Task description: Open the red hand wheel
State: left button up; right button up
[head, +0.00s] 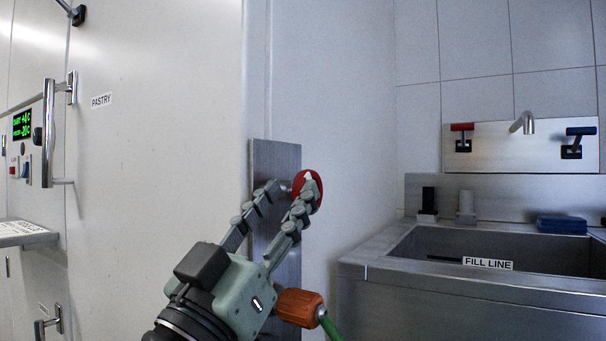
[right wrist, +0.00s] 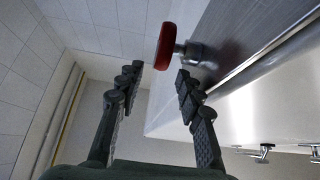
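The red hand wheel (head: 318,191) is a small round red wheel with a white mark, on a short metal stem on a steel plate (head: 284,153). In the right wrist view the wheel (right wrist: 165,46) is edge-on, just beyond the fingertips, its stem (right wrist: 196,52) running right to the plate. My right gripper (head: 287,191) is open, its two fingers spread. In the head view the right-hand finger overlaps part of the wheel. In the right wrist view the gripper (right wrist: 158,72) has empty space between its fingers; I see no clear contact. My left gripper is not in view.
A steel sink (head: 400,243) with a "FILL LINE" label stands at the right. A tap panel (head: 490,147) has a red and a blue lever. A large pale door (head: 150,160) with a long handle fills the left. An orange ribbed piece (head: 299,307) with a green end is below the gripper.

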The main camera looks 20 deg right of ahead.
jog(key=shift+v, duration=1.7)
